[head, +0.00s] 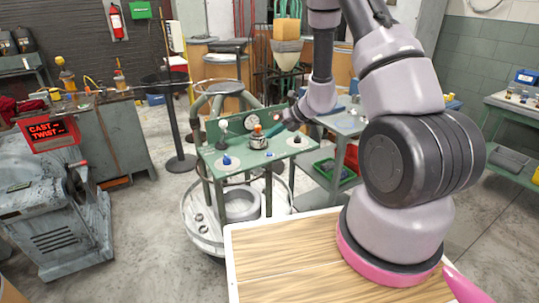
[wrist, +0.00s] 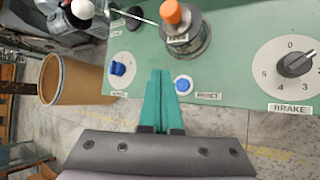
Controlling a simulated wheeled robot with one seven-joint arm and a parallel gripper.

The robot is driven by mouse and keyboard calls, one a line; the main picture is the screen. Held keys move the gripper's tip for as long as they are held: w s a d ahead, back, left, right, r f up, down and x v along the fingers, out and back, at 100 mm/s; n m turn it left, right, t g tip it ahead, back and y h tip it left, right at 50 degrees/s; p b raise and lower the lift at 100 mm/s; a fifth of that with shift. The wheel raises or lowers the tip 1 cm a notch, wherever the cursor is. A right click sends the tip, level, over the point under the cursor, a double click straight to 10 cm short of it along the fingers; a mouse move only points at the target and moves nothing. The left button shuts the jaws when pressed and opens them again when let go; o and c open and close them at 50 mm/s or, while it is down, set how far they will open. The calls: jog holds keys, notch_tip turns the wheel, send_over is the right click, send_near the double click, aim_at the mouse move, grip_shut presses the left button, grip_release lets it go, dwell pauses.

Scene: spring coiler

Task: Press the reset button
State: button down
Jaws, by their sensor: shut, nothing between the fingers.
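The reset button is a small blue cap in a white ring (wrist: 183,85) near the panel's front edge, with a RESET label (wrist: 208,96) to its right. In the head view the button (head: 268,154) is small on the green panel. My gripper (wrist: 160,74) has two teal fingers, shut together and empty. In the wrist view the fingertips lie just left of the button, over the panel edge. Their height above the panel is hard to tell. In the head view my gripper (head: 270,132) is over the panel, behind the button.
Close by on the panel are a blue knob (wrist: 118,68) to the left, an orange-topped metal post (wrist: 172,14) behind, and the black BRAKE dial (wrist: 296,64) to the right. A brown bin (wrist: 72,80) stands on the floor at left.

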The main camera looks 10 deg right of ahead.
aim_at(272, 155)
jog(key=shift+f, duration=2.45)
jog(key=shift+f, duration=0.1)
jog(key=shift+f, duration=0.3)
jog(key=shift+f, duration=0.4)
dwell(0.6)
jog(key=shift+r, duration=0.8)
jog(key=shift+r, duration=2.55)
